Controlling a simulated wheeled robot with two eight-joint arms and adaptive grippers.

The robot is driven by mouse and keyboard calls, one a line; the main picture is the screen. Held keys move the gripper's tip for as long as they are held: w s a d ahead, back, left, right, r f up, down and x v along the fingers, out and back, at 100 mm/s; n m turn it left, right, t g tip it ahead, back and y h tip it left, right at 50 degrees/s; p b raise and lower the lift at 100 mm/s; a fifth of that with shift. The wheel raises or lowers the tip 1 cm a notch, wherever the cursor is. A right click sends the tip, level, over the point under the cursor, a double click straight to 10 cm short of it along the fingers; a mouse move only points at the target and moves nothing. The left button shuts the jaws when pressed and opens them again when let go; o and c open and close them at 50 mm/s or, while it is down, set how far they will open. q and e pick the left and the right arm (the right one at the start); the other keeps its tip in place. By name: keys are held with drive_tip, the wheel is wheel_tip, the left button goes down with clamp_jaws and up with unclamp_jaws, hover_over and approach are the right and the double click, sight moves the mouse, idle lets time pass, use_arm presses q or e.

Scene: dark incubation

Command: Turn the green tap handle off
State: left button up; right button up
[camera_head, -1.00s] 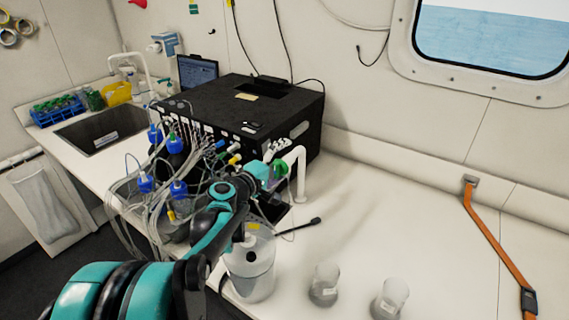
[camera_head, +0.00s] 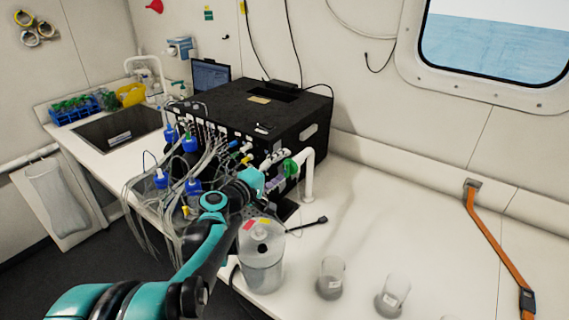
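The green tap handle (camera_head: 290,168) sits on a white curved tap (camera_head: 308,180) that rises from the counter at the right front corner of the black machine. My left arm reaches in from the lower left. My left gripper (camera_head: 274,170) is just left of the green handle, small and cluttered against the machine's fittings. I cannot tell whether its fingers touch the handle or how far apart they are. My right gripper is not in view.
A large clear container (camera_head: 261,262) stands right of my forearm. Small beakers (camera_head: 331,280) stand on the counter's front. Bottles with blue caps (camera_head: 193,186) and many tubes crowd the black machine (camera_head: 250,105). The counter right of the tap is clear.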

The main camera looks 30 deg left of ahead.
use_arm(q)
drive_tip(key=s, duration=0.3)
drive_tip(key=shift+s+f+p, duration=0.1)
drive_tip(key=shift+s+p, duration=0.2)
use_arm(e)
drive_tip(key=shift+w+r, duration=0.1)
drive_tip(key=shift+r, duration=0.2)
use_arm(q)
drive_tip(key=shift+s+d+r+p, duration=0.1)
drive_tip(key=shift+d+r+p, duration=0.25)
drive_tip(key=shift+d, duration=0.55)
drive_tip(key=shift+d+r+p, duration=0.2)
drive_tip(key=shift+d+p, duration=0.3)
drive_tip(key=shift+d, duration=0.35)
drive_tip(key=shift+s+d+r+p, duration=0.1)
drive_tip(key=shift+d+r+p, duration=0.25)
drive_tip(key=shift+d, duration=0.55)
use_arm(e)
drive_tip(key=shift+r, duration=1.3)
use_arm(q)
drive_tip(key=shift+f, duration=0.1)
